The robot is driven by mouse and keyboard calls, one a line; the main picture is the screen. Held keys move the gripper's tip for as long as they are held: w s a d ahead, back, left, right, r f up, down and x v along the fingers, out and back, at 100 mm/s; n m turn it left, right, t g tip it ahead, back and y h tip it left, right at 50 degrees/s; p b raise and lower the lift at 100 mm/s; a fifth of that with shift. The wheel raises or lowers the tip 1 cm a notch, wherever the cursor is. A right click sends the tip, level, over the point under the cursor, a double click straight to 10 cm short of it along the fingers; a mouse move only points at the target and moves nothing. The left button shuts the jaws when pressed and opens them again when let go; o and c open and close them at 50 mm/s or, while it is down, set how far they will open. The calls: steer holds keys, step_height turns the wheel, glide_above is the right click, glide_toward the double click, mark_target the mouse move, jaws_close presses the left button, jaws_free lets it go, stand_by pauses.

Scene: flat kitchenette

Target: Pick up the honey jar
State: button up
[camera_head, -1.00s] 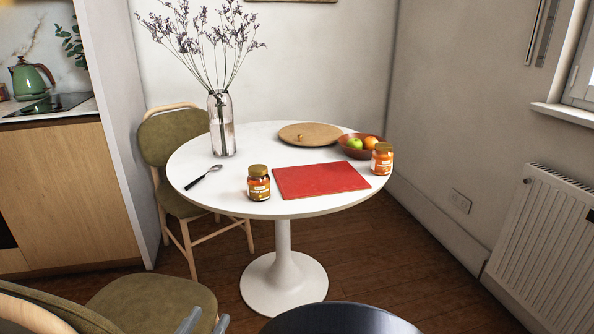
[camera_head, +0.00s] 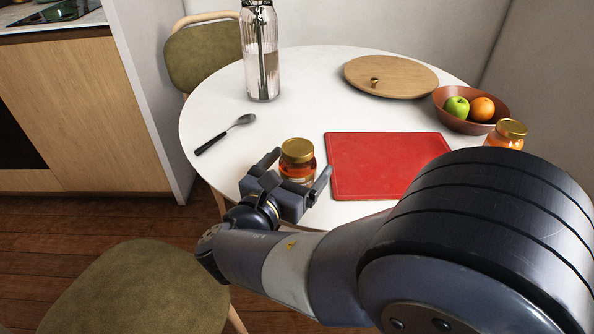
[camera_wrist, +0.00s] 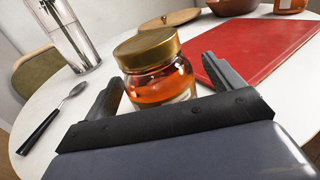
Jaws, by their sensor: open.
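A glass jar (camera_head: 297,152) with a gold lid and amber-orange contents stands upright near the front edge of the white table. It also shows in the wrist view (camera_wrist: 155,62), its base hidden behind my gripper's palm. A second gold-lidded jar (camera_head: 508,131) stands at the right of the table, partly hidden by my arm. I cannot read the labels to tell which is honey. My gripper (camera_head: 299,168) is open and low at the near jar. Its fingers flank that jar, one on each side, with gaps visible in the wrist view (camera_wrist: 162,74).
A red board (camera_head: 385,160) lies just right of the near jar. A spoon (camera_head: 225,134) with a dark handle lies to the left. Behind are a glass vase (camera_head: 260,60), a round wooden board (camera_head: 390,77) and a fruit bowl (camera_head: 470,122).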

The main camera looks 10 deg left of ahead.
steer(key=shift+x, duration=1.15)
steer(key=shift+c, duration=0.5)
steer(key=c, duration=1.4)
